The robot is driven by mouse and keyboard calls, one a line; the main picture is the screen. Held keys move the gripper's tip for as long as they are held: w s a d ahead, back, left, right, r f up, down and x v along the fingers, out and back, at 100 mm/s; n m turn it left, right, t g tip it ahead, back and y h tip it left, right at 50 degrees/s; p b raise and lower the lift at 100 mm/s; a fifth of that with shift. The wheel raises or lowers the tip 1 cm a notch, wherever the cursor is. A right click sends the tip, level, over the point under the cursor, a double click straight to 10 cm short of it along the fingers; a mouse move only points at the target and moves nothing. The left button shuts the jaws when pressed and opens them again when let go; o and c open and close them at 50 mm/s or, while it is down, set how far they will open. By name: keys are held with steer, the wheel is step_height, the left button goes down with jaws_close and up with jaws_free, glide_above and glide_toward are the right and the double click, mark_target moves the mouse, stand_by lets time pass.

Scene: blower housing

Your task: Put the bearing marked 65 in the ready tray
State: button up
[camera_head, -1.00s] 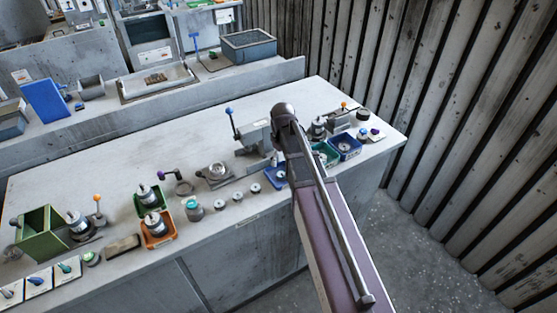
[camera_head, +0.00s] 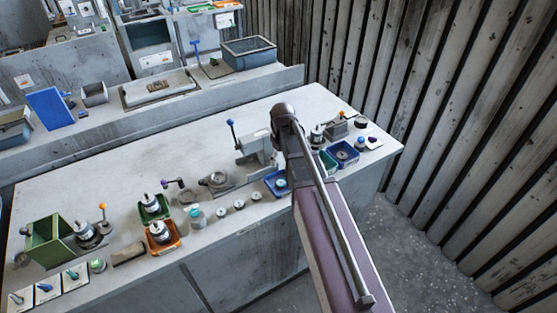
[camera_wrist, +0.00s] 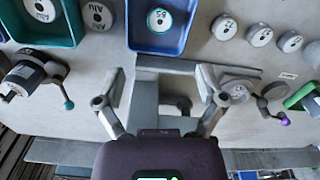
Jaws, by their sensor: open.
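Several small round grey bearings stand in a row on the bench in the wrist view, such as one bearing (camera_wrist: 225,27) beside the blue tray (camera_wrist: 133,45). Their marks are too small to read surely. A round piece with a teal ring and a white marked face (camera_wrist: 160,19) lies in that blue tray; its mark looks like 65, but is blurred. The tray also shows in the head view (camera_head: 268,192). My gripper (camera_wrist: 158,92) is open and empty, above a grey fixture (camera_wrist: 160,75) just off the tray. My arm hides it in the head view. No tray label reads as ready.
A teal tray (camera_wrist: 72,38) holds a pale disc in the wrist view. A machine part with a teal-knobbed lever (camera_wrist: 35,75) stands near it. In the head view, an orange tray (camera_head: 177,244) and a green bin (camera_head: 48,236) stand left.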

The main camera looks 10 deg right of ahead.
stand_by(0.3)
steer(key=s+a+m, duration=0.1)
steer(key=s+m, duration=0.4)
steer(key=s, duration=1)
steer(key=shift+s+m, duration=0.3)
steer(key=shift+m, duration=0.1)
steer(key=shift+a, duration=0.1)
